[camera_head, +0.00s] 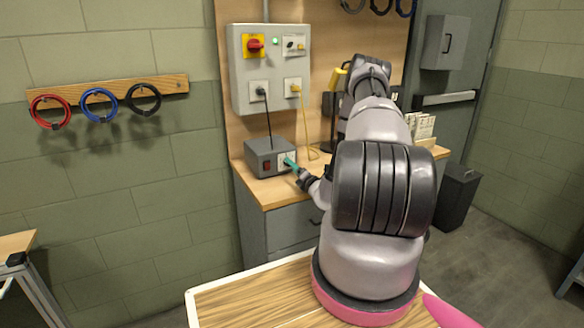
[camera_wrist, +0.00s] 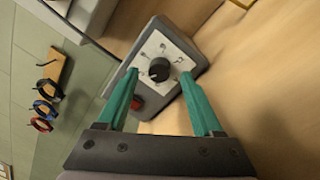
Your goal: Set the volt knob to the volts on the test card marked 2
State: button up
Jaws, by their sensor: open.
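The volt knob (camera_wrist: 159,69) is a black round knob on a white dial plate with several marks. The plate is on the front of a grey box (camera_head: 262,149) on the wooden bench. The box also shows in the wrist view (camera_wrist: 199,60). My gripper (camera_wrist: 160,77) has two green fingers, open, one on each side of the knob. I cannot tell whether they touch it. In the head view my gripper (camera_head: 290,163) is at the box's front and hides part of the dial. The test cards may be the papers (camera_head: 421,126) at the right; no numbers are readable.
A red switch (camera_wrist: 137,102) sits beside the dial. A grey panel (camera_head: 240,72) with a red and yellow switch hangs above the box, with a black cable running down. Coloured cable loops (camera_head: 99,104) hang at the left. A dark bin (camera_head: 457,197) stands at the right.

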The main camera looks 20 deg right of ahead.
jog(key=s, duration=0.9)
jog(key=shift+s+d+f, duration=0.2)
jog(key=shift+d+f, duration=0.1)
jog(key=shift+f, duration=0.05)
